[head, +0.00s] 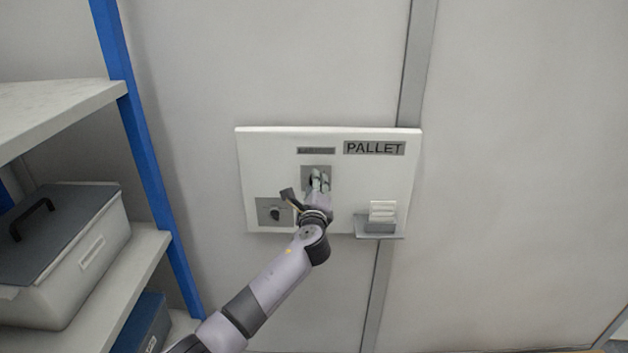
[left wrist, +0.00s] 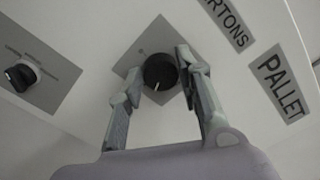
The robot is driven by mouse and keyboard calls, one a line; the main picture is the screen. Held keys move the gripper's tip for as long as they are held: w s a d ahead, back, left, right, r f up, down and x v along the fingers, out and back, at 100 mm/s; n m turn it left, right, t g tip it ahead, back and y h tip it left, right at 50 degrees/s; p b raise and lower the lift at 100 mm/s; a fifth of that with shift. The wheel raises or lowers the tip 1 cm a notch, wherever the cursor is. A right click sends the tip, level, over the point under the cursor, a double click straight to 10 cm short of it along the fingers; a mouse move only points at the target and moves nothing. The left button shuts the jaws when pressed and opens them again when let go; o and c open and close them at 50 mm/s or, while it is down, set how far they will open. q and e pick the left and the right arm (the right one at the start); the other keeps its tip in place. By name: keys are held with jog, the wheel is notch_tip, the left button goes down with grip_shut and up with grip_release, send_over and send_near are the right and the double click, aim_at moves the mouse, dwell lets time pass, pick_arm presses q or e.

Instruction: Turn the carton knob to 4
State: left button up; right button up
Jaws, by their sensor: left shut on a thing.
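The carton knob (left wrist: 160,72) is a round black dial with a white pointer line, on a grey square plate (head: 309,171) under a small grey label. In the left wrist view that label (left wrist: 228,20) ends in "RTONS". My left gripper (head: 320,180) is at this knob. Its two fingers (left wrist: 160,76) stand on either side of the dial and are shut on it. The pointer line points towards the bottom of the left wrist view. Scale numbers are too small to read. In the head view the gripper hides most of the knob. My right gripper is not in view.
A second black knob (head: 275,213) is on a grey plate at the panel's lower left. A "PALLET" sign (head: 374,148) is at the upper right, above a small holder (head: 378,228) with pale cards. Shelves with a lidded grey box (head: 75,255) stand left.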

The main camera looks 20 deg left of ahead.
pick_arm(q)
jog(key=shift+d+m+p, duration=0.1)
jog(key=shift+m+p, duration=1.1)
jog(key=shift+m, duration=1)
jog(key=o, duration=1.2)
jog(key=shift+c, duration=0.2)
jog(key=v, duration=1.2)
